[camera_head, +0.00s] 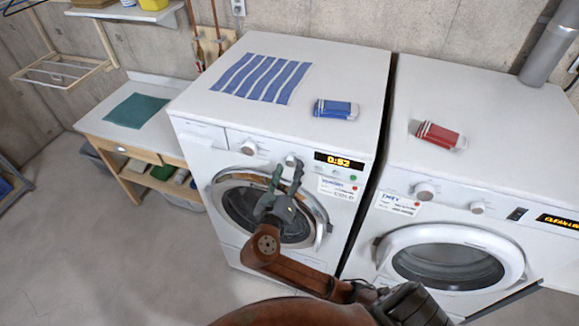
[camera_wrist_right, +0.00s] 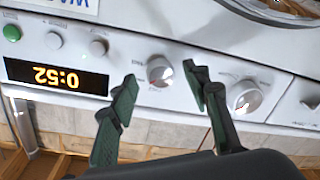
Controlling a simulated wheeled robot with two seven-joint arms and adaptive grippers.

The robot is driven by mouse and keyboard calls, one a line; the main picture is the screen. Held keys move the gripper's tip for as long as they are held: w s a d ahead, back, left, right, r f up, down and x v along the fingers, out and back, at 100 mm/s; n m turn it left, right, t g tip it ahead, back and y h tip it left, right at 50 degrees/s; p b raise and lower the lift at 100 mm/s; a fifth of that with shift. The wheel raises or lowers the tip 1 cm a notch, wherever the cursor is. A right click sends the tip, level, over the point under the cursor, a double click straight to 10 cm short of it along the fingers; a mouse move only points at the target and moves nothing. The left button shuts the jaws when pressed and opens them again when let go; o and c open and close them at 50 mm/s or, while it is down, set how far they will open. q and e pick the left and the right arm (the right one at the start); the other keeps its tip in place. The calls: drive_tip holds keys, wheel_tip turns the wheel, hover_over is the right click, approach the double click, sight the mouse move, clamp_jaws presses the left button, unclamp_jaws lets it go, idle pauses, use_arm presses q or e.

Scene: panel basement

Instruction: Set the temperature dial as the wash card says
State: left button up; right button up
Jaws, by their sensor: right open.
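The larger knob (camera_wrist_right: 245,95) is farther right. A white card (camera_head: 338,188) with blue heading and fine print sits below the display. My right gripper (camera_head: 285,178) is open in front of the washer panel, fingers either side of the smaller dial, apparently not touching it. My left gripper is out of view.
A dryer (camera_head: 470,112) stands right of the washer, with its own card (camera_head: 398,203). A striped cloth (camera_head: 262,78) and a blue bundle (camera_head: 335,109) lie on the washer; a red bundle (camera_head: 440,136) lies on the dryer.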

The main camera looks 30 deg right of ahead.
drive_tip(key=shift+w+d, duration=0.35)
drive_tip(key=shift+c, duration=0.2)
drive_tip(key=c, duration=1.1)
